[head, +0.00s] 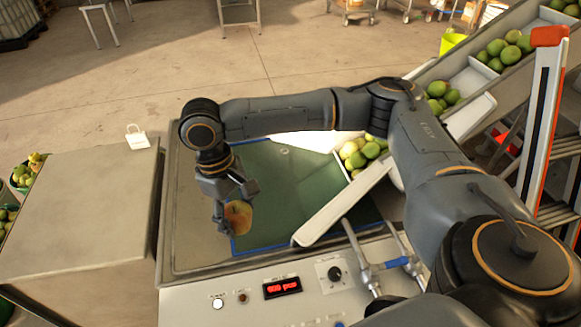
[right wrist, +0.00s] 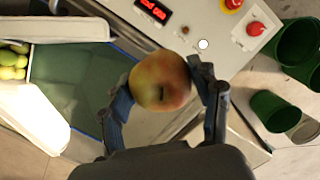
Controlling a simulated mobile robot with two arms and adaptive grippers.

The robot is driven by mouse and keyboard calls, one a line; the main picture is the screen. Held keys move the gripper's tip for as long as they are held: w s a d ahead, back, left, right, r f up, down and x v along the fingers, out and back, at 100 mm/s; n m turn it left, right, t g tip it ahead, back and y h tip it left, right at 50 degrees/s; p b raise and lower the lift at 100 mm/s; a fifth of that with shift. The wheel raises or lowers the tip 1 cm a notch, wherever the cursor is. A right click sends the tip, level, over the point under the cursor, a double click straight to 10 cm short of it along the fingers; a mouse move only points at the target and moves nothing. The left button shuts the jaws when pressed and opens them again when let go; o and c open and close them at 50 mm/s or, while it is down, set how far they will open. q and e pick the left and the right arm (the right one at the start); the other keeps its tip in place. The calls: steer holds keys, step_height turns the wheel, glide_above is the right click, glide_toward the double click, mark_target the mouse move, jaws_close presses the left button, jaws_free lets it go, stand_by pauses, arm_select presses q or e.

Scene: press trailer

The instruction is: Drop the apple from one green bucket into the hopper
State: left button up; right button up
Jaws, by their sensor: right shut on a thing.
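A yellow-red apple (head: 239,217) is between the fingers of my right gripper (head: 235,208), which is shut on it. The apple is over the left side of the blue-rimmed green hopper (head: 300,181), held near its front left edge. In the right wrist view the apple (right wrist: 160,81) sits between both fingers, and the hopper (right wrist: 75,77) shows to its left. A green bucket (head: 13,190) with fruit stands at the left edge of the head view. My left gripper is not in view.
A white chute (head: 345,205) with green and yellow fruit (head: 362,152) slopes into the hopper from the right. A control panel (head: 282,288) with a red display lies in front. A bare metal box top (head: 80,205) stands left. Empty-looking green buckets (right wrist: 270,111) show in the wrist view.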

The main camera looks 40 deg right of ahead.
steer(key=w+d+f+n+t+h+b, duration=0.1)
steer(key=w+d+f+n+b, duration=0.25)
steer(key=w+f+n, duration=0.7)
arm_select(q)
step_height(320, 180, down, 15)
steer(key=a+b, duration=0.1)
steer(key=b, duration=1)
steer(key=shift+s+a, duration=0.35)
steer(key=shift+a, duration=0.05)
arm_select(e)
steer(key=w+d+f+n+t, duration=0.1)
steer(key=w+d+f+n, duration=0.2)
steer(key=f+n, duration=0.2)
steer(key=w+d+f+n, duration=0.2)
steer(key=f+n, duration=0.4)
steer(key=f, duration=0.5)
steer(key=shift+w+d+t+y, duration=0.3)
steer(key=shift+w+d+t, duration=0.1)
steer(key=shift+d, duration=0.45)
steer(key=o, duration=1.3)
steer(key=shift+f, duration=0.1)
